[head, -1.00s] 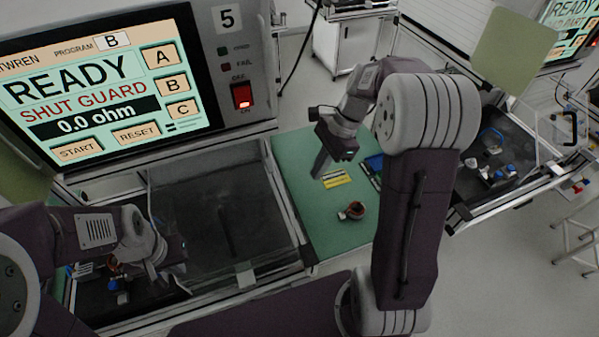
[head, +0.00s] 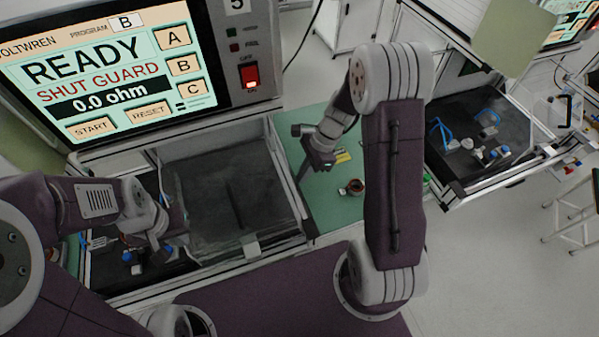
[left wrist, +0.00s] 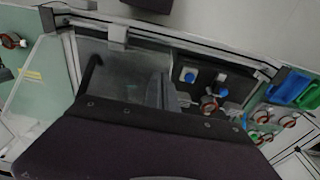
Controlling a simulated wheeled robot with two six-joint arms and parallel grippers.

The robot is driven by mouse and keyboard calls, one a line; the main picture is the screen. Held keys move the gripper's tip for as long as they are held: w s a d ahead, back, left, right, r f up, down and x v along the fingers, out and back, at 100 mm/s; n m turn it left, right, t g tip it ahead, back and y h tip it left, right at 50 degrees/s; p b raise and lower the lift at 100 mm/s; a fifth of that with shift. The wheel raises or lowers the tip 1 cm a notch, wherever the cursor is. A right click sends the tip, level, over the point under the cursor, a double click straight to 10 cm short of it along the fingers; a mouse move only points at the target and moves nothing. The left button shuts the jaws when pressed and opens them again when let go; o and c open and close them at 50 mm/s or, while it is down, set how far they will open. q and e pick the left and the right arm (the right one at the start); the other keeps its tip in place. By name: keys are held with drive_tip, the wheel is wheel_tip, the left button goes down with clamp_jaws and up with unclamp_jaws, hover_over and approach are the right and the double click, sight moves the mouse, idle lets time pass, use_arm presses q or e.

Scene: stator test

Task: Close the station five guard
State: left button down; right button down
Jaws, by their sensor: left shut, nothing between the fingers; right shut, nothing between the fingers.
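The station five guard (head: 225,190) is a clear panel below the screen. It covers the right part of the station's bay and leaves the left part uncovered. It also shows in the left wrist view (left wrist: 122,68), with a grey block (left wrist: 117,34) at its frame. My left gripper (head: 172,243) is shut and empty at the left edge of the panel, over the uncovered part; I cannot tell whether it touches. In the left wrist view its fingers (left wrist: 165,92) stand beside the blue-knobbed fixture. My right gripper (head: 303,174) is shut and empty above the green mat.
The screen (head: 100,75) reads READY, SHUT GUARD, 0.0 ohm. A copper-wound part (head: 352,187) and a yellow label (head: 342,157) lie on the green mat (head: 325,208). Another station (head: 475,145) with blue-handled parts stands at the right. Open floor lies at the lower right.

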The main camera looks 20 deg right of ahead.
drive_tip(key=shift+a, duration=0.5)
